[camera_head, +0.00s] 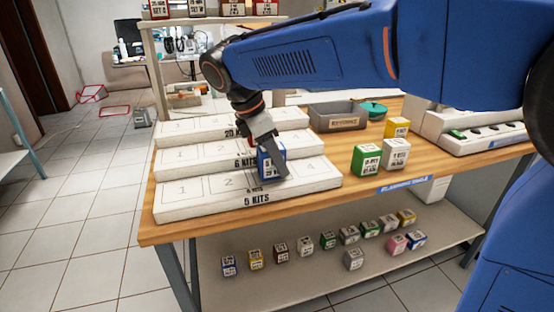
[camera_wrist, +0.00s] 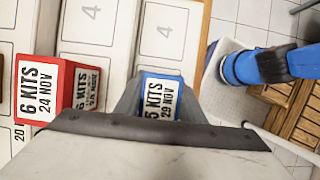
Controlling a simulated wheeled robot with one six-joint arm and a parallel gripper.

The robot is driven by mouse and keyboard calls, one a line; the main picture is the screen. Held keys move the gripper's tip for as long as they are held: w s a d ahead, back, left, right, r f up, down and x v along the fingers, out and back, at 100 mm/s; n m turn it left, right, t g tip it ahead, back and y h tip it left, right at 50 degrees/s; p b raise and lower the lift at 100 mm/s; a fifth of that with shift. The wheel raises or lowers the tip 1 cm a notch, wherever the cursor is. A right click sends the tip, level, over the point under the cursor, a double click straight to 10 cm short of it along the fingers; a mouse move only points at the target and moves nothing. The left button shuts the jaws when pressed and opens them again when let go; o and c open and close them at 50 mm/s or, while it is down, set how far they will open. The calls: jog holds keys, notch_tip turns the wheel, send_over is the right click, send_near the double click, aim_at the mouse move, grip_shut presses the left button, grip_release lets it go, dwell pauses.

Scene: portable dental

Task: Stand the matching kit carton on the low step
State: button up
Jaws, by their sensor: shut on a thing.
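A blue carton (camera_head: 266,164) with a white label is between the fingers of my gripper (camera_head: 272,158). It is upright over the low front step (camera_head: 248,197), around its middle slots; I cannot tell whether its base touches. In the wrist view, my gripper (camera_wrist: 161,92) is shut on the blue carton (camera_wrist: 162,98), whose label shows "29 NOV" with a kit count partly hard to read. The wrist view also shows a red carton (camera_wrist: 62,64) reading "6 KITS 24 NOV", left of the blue one, apparently on a higher step.
Green (camera_head: 367,160), white (camera_head: 396,153) and yellow (camera_head: 397,127) cartons stand on the table right of the steps. A grey bin (camera_head: 337,122) is behind them. Several small cartons line the lower shelf (camera_head: 300,287). The front step's right end, by slot 4, looks clear.

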jog(key=shift+f, duration=0.1)
jog(key=o, duration=1)
jog(key=shift+o, duration=0.2)
jog(key=v, duration=1.2)
jog(key=s+d+f+m+y, duration=0.1)
jog(key=s+d+f+m, duration=0.15)
jog(key=d, duration=0.35)
jog(key=s+d+f+m+y, duration=0.1)
jog(key=d+f+m, duration=0.15)
jog(key=d, duration=0.45)
jog(key=s+d+f+m+y, duration=0.1)
jog(key=s+d+m, duration=0.1)
jog(key=d+m, duration=0.3)
jog(key=s+d+f+m+t+y, duration=0.1)
jog(key=s+d+f+m+t, duration=0.2)
jog(key=s+d+f+m, duration=0.8)
notch_tip(320, 180, down, 6)
jog(key=s+d, duration=0.2)
jog(key=s, duration=0.1)
jog(key=shift+r+t, duration=0.25)
jog(key=shift+t, duration=0.05)
